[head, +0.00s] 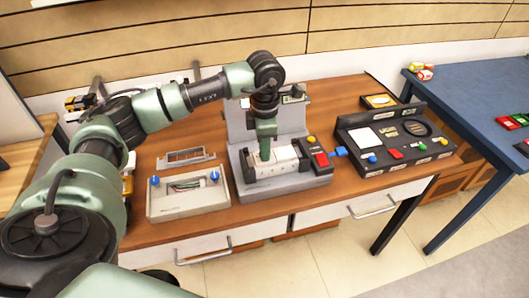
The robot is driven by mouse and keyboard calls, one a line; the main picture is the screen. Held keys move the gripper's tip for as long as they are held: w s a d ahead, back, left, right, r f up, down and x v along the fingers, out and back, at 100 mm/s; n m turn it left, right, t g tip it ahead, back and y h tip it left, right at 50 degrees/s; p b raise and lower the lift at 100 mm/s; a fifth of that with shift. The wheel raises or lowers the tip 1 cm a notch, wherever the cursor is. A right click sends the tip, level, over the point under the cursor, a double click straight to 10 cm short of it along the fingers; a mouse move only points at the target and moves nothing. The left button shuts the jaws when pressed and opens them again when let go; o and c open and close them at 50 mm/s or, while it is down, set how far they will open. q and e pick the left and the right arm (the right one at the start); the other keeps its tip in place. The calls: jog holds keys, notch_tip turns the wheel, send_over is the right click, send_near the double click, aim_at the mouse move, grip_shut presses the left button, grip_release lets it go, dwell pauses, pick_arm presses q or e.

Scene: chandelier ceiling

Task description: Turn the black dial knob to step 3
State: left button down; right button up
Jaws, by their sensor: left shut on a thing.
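My left gripper (265,153) reaches down from above onto the white panel (285,155) of the grey machine (310,180) in the middle of the table. Its fingers are shut at the panel's surface. The black dial knob cannot be made out; the fingers cover the spot where they meet the panel, so its step cannot be read. A red button (321,160) and a yellow knob (311,140) sit at the panel's right. My right gripper is not in view.
A beige box with blue knobs (188,204) stands left of the machine. A black control console (395,145) with coloured buttons stands at the right. The wooden table (222,225) has a bare strip in front. A blue table (475,110) stands farther right.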

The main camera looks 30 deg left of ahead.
pick_arm(q)
jog(key=m+b, duration=0.2)
jog(key=m, duration=0.2)
jog(key=shift+f+m, duration=0.1)
jog(key=shift+m, duration=0.2)
jog(key=m+b, duration=0.2)
jog(key=m, duration=0.2)
jog(key=shift+m, duration=0.4)
jog(key=c, duration=1.2)
grip_release()
notch_tip(320, 180, up, 8)
jog(key=shift+s+b, duration=0.15)
jog(key=shift+b, duration=0.3)
